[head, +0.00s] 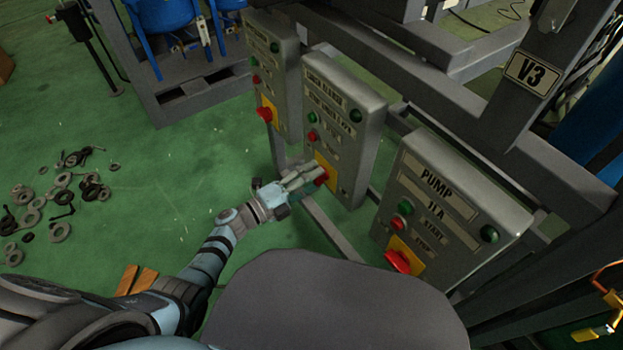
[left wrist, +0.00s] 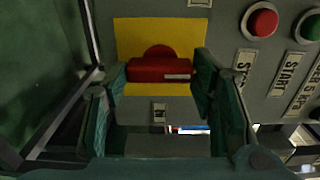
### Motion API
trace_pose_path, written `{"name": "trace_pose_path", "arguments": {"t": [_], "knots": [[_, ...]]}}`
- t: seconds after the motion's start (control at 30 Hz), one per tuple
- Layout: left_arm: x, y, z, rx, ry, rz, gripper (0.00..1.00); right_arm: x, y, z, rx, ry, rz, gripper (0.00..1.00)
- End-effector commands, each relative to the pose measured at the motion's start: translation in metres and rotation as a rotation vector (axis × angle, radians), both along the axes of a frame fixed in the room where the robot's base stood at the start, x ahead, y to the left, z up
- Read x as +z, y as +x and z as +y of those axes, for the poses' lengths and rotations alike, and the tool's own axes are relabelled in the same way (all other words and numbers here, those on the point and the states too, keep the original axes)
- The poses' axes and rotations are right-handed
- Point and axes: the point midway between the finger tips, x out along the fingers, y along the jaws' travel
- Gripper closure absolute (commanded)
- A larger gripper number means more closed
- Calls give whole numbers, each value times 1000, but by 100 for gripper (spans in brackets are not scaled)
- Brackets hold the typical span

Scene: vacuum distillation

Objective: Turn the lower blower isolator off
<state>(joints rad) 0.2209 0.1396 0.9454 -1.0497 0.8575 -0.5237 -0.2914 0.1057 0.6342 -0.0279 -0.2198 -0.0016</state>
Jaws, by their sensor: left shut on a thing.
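The lower blower panel (head: 345,118) is the middle grey box in the head view. Its isolator is a red rotary handle on a yellow plate (head: 327,172). In the left wrist view the red isolator handle (left wrist: 160,69) lies across the picture on the yellow plate (left wrist: 132,36). My left gripper (head: 318,180) is at this handle in the head view. In the left wrist view the fingers of my left gripper (left wrist: 160,80) stand at both ends of the handle, shut on it. My right gripper is not in view.
A grey panel (head: 272,70) with a red isolator stands to the left. The PUMP 11A panel (head: 450,205) with a red isolator (head: 398,262) stands to the right. Grey frame beams surround the panels. Loose rings (head: 60,231) lie on the green floor at left.

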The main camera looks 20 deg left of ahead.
Motion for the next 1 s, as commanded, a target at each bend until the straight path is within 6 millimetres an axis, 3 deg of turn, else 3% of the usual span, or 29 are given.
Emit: {"name": "trace_pose_path", "arguments": {"t": [0.07, 0.1, 0.2, 0.57, 1.0], "knots": [[-1, -1, 0, 1, -2, 3, 76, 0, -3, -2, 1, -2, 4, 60], [-1, -1, 0, 1, -2, 3, 42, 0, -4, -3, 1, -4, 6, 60], [-1, 0, 0, 0, -2, 3, 28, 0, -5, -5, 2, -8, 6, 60], [-1, -5, 4, 0, 1, 2, 28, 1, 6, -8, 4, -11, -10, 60], [-1, -85, 69, -1, 2, 2, 28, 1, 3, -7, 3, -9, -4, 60]]}}
